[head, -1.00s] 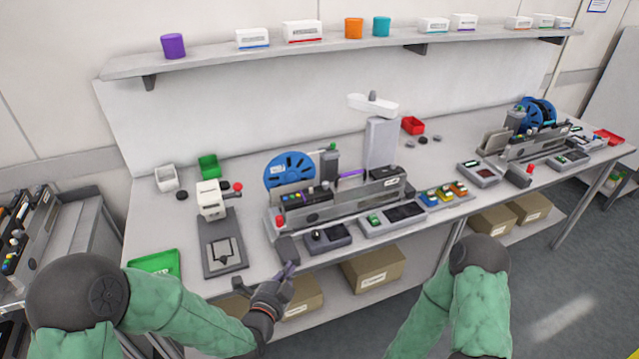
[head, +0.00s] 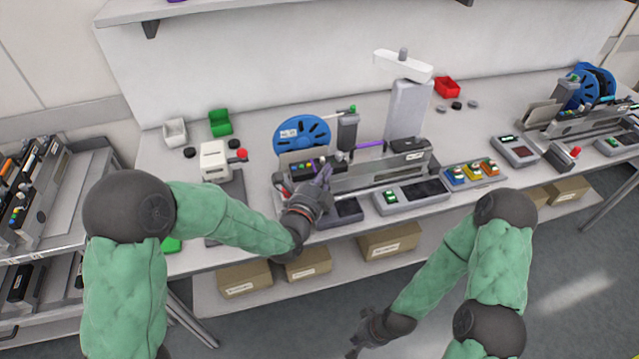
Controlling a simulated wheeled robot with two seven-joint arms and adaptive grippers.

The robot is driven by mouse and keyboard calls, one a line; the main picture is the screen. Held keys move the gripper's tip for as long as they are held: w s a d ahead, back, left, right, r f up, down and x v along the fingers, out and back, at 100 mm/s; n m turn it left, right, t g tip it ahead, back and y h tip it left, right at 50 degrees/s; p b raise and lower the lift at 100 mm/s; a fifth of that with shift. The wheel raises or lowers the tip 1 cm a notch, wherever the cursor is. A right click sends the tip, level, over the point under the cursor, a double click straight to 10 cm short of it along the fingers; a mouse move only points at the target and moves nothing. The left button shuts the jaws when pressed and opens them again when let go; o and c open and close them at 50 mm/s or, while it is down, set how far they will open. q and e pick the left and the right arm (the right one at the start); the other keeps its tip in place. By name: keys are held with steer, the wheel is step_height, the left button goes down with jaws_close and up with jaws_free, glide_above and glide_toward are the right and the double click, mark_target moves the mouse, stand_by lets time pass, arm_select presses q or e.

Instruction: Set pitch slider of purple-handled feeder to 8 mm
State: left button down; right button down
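The feeder with a purple handle (head: 371,146) sits in the grey dock (head: 345,186) on the bench, with a blue reel (head: 302,134) at its left end. A dark panel with small coloured buttons (head: 301,168) is on the feeder's left part. My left gripper (head: 323,176) is at the front of this panel and covers part of it. I cannot make out the pitch slider or its setting. Whether the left fingers are open or touch the feeder is unclear. My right gripper (head: 357,333) hangs low in front of the bench, fingers apart, empty.
A white press with a red knob (head: 215,160) stands left of the feeder. A grey post with a white arm (head: 407,105) rises behind it. Coloured switches (head: 470,172) are to its right. A second feeder with a blue reel (head: 597,82) is at the far right.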

mark_target(323, 161)
arm_select(q)
steer(key=shift+x, duration=1.65)
arm_select(e)
steer(key=shift+f, duration=0.3)
arm_select(q)
steer(key=shift+a, duration=0.1)
steer(key=shift+s+a+b, duration=0.15)
steer(key=shift+a+b, duration=0.25)
steer(key=shift+a, duration=0.1)
steer(key=shift+s+a+b, duration=0.2)
steer(key=shift+a+b, duration=0.2)
steer(key=shift+a, duration=0.1)
arm_select(e)
steer(key=shift+f, duration=0.6)
